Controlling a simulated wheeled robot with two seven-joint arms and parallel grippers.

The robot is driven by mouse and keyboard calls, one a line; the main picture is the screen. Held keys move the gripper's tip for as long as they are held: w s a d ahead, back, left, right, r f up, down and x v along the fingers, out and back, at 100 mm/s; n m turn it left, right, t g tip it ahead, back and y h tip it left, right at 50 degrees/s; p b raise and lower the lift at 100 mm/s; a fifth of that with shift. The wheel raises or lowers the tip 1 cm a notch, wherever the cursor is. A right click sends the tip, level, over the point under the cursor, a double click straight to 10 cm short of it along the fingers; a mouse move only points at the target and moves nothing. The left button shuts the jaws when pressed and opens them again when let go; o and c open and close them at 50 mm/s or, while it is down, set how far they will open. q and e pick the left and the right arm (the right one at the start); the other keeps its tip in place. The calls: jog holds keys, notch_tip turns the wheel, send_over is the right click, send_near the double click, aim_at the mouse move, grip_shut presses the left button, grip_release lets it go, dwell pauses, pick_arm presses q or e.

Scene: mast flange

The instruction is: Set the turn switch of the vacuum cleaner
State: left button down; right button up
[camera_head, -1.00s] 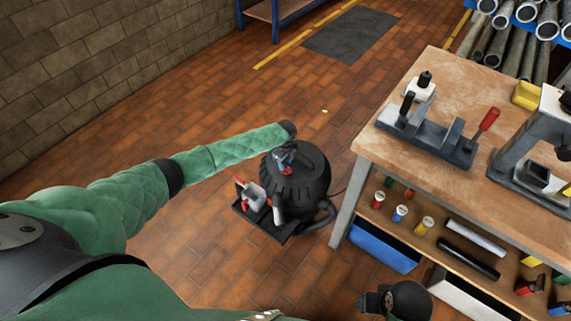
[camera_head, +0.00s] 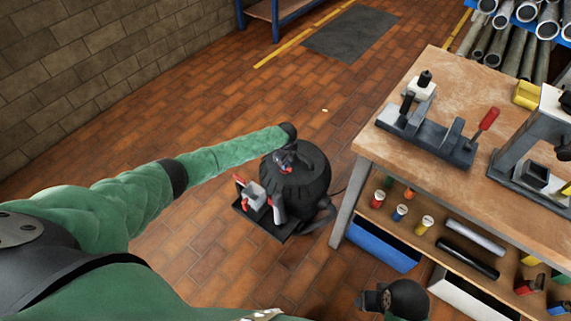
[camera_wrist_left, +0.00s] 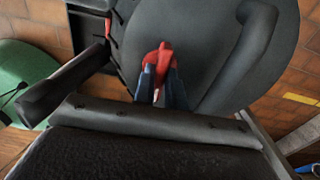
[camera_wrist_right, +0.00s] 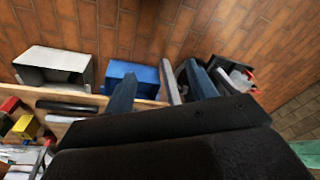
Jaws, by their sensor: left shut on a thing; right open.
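The vacuum cleaner (camera_head: 308,181) is a black ribbed drum standing on the brick floor, left of the workbench. Its turn switch (camera_wrist_left: 158,58) is a red knob on the dark lid. In the left wrist view, my left gripper (camera_wrist_left: 158,80) has its two blue-grey fingers shut on the red switch. In the head view, my left gripper (camera_head: 286,160) is at the top of the drum, and the hand hides most of the switch. My right gripper (camera_wrist_right: 160,88) is open and empty, with its fingers apart. In the head view its hand (camera_head: 376,300) is low, near the bench's front.
The workbench (camera_head: 447,150) stands at the right with a clamp fixture (camera_head: 428,130) on top. A tray with red-handled tools (camera_head: 262,214) sits at the vacuum's front.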

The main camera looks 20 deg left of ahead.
jog(key=shift+f, duration=0.1)
pick_arm(q)
jog(key=shift+n, duration=0.7)
jog(key=n+p, duration=0.3)
jog(key=n, duration=0.5)
jog(key=shift+d+r, duration=0.1)
jog(key=n+p, duration=0.3)
jog(key=n, duration=0.4)
jog(key=shift+w+n, duration=0.1)
jog(key=shift+n, duration=0.7)
pick_arm(e)
notch_tip(320, 180, down, 26)
jog(key=s+d, duration=0.1)
jog(key=shift+s+d+f+h, duration=0.15)
jog(key=shift+s+d+h, duration=0.15)
jog(key=shift+d, duration=0.1)
pick_arm(q)
jog(key=c, duration=1.4)
grip_release()
jog(key=shift+c, duration=0.2)
